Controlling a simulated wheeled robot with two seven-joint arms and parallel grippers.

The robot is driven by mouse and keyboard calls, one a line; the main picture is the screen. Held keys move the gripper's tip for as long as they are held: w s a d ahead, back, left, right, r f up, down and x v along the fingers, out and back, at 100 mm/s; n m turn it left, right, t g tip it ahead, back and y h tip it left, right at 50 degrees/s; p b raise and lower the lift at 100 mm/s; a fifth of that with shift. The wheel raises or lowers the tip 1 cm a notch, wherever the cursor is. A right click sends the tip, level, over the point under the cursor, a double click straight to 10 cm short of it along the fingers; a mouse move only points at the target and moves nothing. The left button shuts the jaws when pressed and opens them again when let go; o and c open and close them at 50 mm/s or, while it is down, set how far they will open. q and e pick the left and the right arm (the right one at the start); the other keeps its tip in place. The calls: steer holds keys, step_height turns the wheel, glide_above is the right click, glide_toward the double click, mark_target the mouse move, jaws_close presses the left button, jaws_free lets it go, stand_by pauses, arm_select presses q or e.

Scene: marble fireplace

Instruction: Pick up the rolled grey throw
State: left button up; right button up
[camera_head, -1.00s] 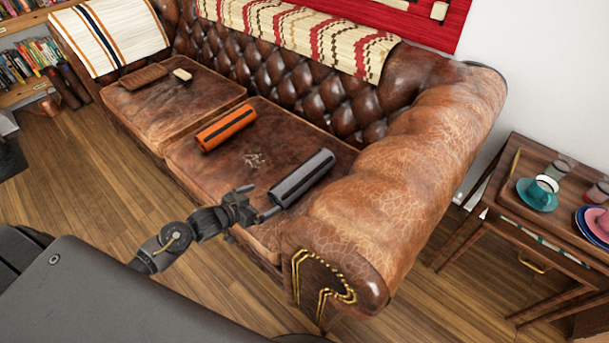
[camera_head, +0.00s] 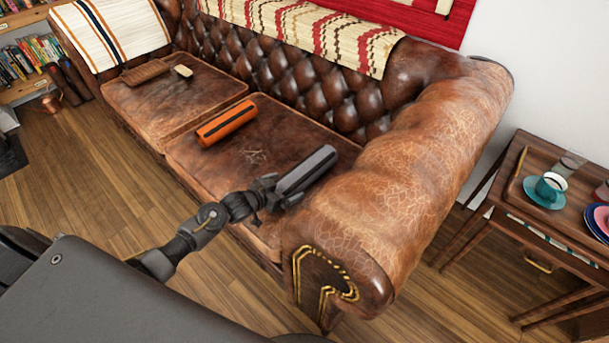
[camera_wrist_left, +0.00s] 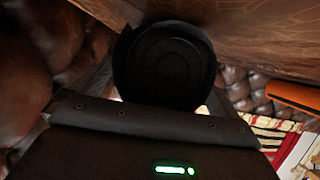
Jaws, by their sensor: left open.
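The rolled grey throw (camera_head: 308,169) lies on the right seat cushion of the brown leather sofa, beside the rolled right arm. My left gripper (camera_head: 283,192) is open at the throw's near end, and its jaws overlap that end in the head view. In the left wrist view, the dark round end of the throw (camera_wrist_left: 165,65) with its spiral layers sits straight ahead, close to the gripper. I cannot tell if the fingers touch it. My right gripper does not show.
An orange roll (camera_head: 226,122) lies on the same cushion, left of the throw. The sofa's right arm (camera_head: 400,165) rises close beside the throw. A side table (camera_head: 520,215) with cups and plates stands at the right.

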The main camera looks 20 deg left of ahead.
mark_target(289, 177)
arm_select(q)
steer(key=c, duration=1.2)
steer(key=shift+r, duration=0.1)
steer(key=shift+r, duration=0.45)
step_height(289, 177, up, 2)
steer(key=shift+r+p, duration=0.25)
steer(key=shift+p, duration=0.45)
steer(key=s+a+r, duration=0.1)
steer(key=a+r+p, duration=0.1)
steer(key=r, duration=0.1)
steer(key=s+a+r, duration=0.1)
steer(key=shift+s+a+r+p, duration=0.1)
steer(key=shift+s+r+p, duration=0.25)
steer(key=shift+r, duration=0.05)
steer(key=s+a+r+p, duration=0.1)
steer(key=s+a+r, duration=0.3)
steer(key=s+a, duration=0.2)
steer(key=shift+s+a+r, duration=0.2)
steer(key=shift+a+r, duration=0.2)
steer(key=shift+a, duration=0.35)
arm_select(e)
step_height(289, 177, down, 10)
steer(key=shift+a+r+g, duration=0.15)
steer(key=shift+r+g, duration=0.1)
steer(key=shift+g, duration=0.05)
steer(key=shift+w, duration=0.1)
